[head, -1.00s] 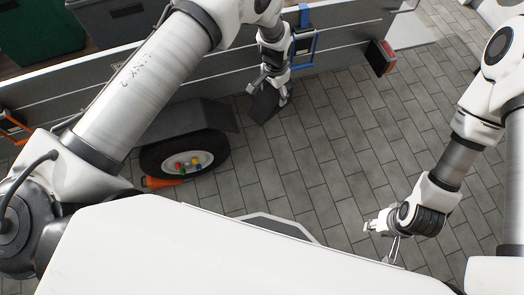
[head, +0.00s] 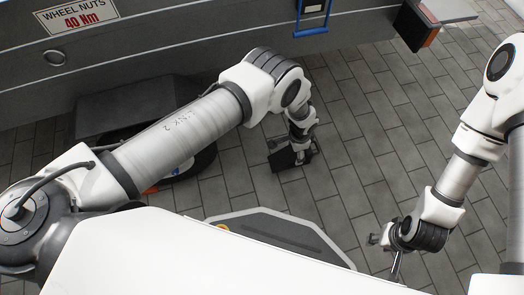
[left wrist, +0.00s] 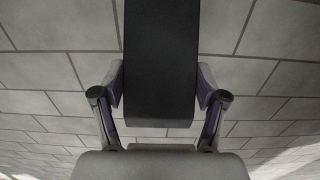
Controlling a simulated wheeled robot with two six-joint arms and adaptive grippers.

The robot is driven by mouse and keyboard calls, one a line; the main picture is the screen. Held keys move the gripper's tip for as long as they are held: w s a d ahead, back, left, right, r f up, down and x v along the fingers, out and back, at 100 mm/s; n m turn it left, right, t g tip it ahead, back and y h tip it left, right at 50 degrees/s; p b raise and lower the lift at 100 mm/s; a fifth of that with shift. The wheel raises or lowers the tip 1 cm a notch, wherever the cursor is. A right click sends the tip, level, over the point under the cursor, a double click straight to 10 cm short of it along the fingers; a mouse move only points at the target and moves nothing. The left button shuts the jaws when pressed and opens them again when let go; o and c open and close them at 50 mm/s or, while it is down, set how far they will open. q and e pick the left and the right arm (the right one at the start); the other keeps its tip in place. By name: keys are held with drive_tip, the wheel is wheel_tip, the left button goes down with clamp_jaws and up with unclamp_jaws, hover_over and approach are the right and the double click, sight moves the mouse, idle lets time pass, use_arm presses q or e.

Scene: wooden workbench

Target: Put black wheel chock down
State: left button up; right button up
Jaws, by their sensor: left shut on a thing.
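The black wheel chock (head: 290,160) is in the jaws of my left gripper (head: 301,150), over the paved floor right of the trailer wheel. In the left wrist view the chock (left wrist: 160,65) is a dark block between the two fingers, which press on its sides. I cannot tell whether its underside touches the paving. My right gripper (head: 384,250) is empty and open at the lower right, well apart from the chock.
The trailer's grey side (head: 200,45) runs along the back, with a blue-framed part (head: 312,28) and a rear lamp (head: 414,30). The trailer wheel (head: 205,162) is mostly hidden behind my left arm. An orange thing (head: 150,190) lies beside it. Paving (head: 350,120) to the right is clear.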

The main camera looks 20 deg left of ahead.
sight(283, 149)
use_arm(q)
drive_tip(key=shift+w+a+f+b, duration=0.15)
drive_tip(key=shift+a+f+b, duration=0.75)
drive_tip(key=shift+b, duration=0.25)
drive_tip(key=a, duration=0.1)
drive_tip(key=a+r+p, duration=0.1)
drive_tip(key=shift+a, duration=0.35)
drive_tip(key=a+f+b, duration=0.1)
drive_tip(key=a, duration=0.1)
drive_tip(key=a+f+b, duration=0.2)
drive_tip(key=a, duration=0.1)
drive_tip(key=a+f+b, duration=0.1)
drive_tip(key=a, duration=0.2)
drive_tip(key=shift+w+f+b, duration=0.2)
drive_tip(key=shift+w+b, duration=0.2)
drive_tip(key=shift+r, duration=0.25)
drive_tip(key=shift+c, duration=0.4)
drive_tip(key=shift+f, duration=0.2)
drive_tip(key=o, duration=1.7)
drive_tip(key=shift+o, duration=0.2)
use_arm(e)
wheel_tip(283, 149, down, 8)
use_arm(q)
drive_tip(key=shift+r, duration=0.15)
